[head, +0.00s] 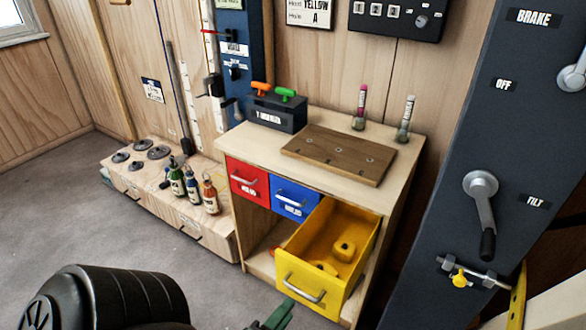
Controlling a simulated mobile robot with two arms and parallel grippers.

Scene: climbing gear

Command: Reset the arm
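My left arm comes in at the bottom left as a black rounded link. My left gripper (277,316) shows only as a small green and dark part at the bottom edge. It is below the open yellow drawer (312,290) and its silver handle; most of it is cut off, so its opening and anything in it are hidden. My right gripper is not in view.
A wooden cabinet (410,172) has shut red (246,182) and blue (294,199) drawers. On top are a brown board (340,153), a black box (275,113) and two small tubes. A dark brake panel (510,130) stands at right. Bottles line a low wooden bench at left. Grey floor is clear.

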